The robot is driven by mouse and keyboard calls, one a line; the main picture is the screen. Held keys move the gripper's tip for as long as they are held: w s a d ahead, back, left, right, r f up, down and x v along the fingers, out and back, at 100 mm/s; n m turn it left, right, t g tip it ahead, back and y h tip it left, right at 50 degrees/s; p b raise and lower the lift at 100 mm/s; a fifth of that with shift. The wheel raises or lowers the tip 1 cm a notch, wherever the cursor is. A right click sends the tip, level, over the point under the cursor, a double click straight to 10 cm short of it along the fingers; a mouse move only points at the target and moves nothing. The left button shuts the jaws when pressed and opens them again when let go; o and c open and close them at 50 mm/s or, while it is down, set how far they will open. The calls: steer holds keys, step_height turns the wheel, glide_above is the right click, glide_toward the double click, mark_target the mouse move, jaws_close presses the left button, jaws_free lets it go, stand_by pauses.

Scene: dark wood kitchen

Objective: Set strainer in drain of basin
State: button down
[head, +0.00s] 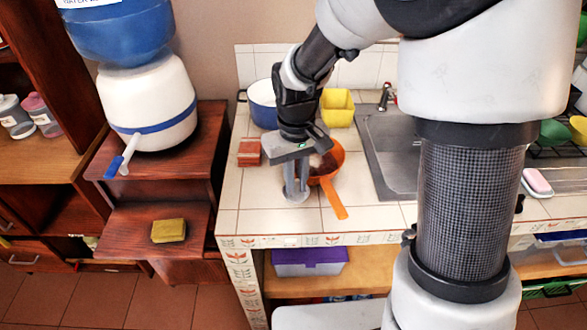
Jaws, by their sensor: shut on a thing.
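My gripper (296,188) points down over the tiled counter, left of the sink. Its fingers are shut on a small round grey strainer (295,199), which shows as a disc at the fingertips. I cannot tell whether the disc touches the counter. The basin (386,150) is a grey metal sink set into the counter, to the right of my gripper. My own arm hides its right part, and its drain is not visible.
An orange pan (334,181) with its handle toward the front edge stands right beside my gripper, between it and the basin. A yellow container (338,108), a blue-and-white pot (262,104) and a reddish-brown block (249,152) stand behind. A faucet (385,97) rises behind the basin.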

mark_target(296, 194)
steer(key=shift+w+f, duration=0.1)
steer(key=shift+w, duration=0.1)
steer(key=shift+f, duration=1.65)
steer(key=shift+f+b, duration=0.1)
steer(key=shift+b, duration=0.2)
steer(key=shift+f, duration=0.15)
steer(key=c, duration=2)
jaws_free()
